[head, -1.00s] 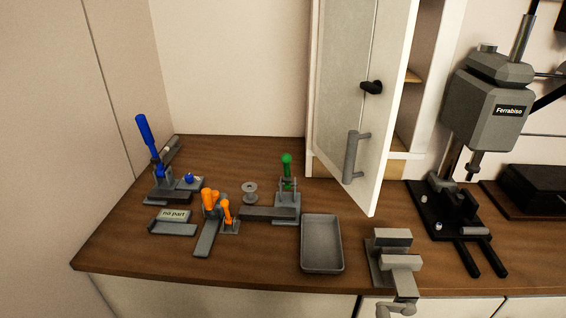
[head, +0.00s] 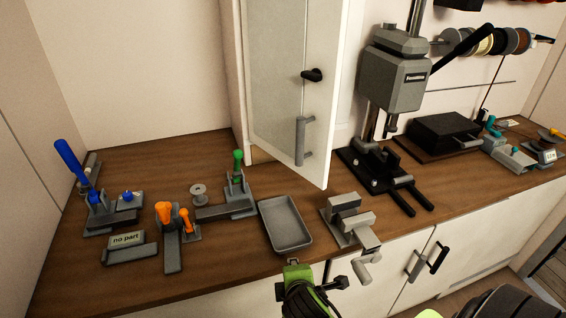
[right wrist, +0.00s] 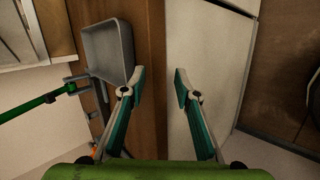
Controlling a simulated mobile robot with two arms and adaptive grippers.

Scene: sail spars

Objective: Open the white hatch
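A white hatch door (head: 320,115) hangs on the wall cabinet at the back in the head view. It has a black knob (head: 313,75) and a grey bar handle (head: 302,140). It stands swung out from the wall over the counter. A green and black part of my arm (head: 297,285) shows at the bottom centre, in front of the counter and below the tray; I cannot tell whether it touches anything. My right gripper (right wrist: 155,82) is open and empty in the right wrist view, its fingers apart over the counter edge. My left gripper is not clearly seen.
A grey tray (head: 287,224) and a vise (head: 350,220) are near the counter's front edge. A drill press (head: 395,80) stands right of the hatch. Toggle clamps with blue, orange and green (head: 238,160) handles stand left. White lower cabinets (head: 390,275) have bar handles.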

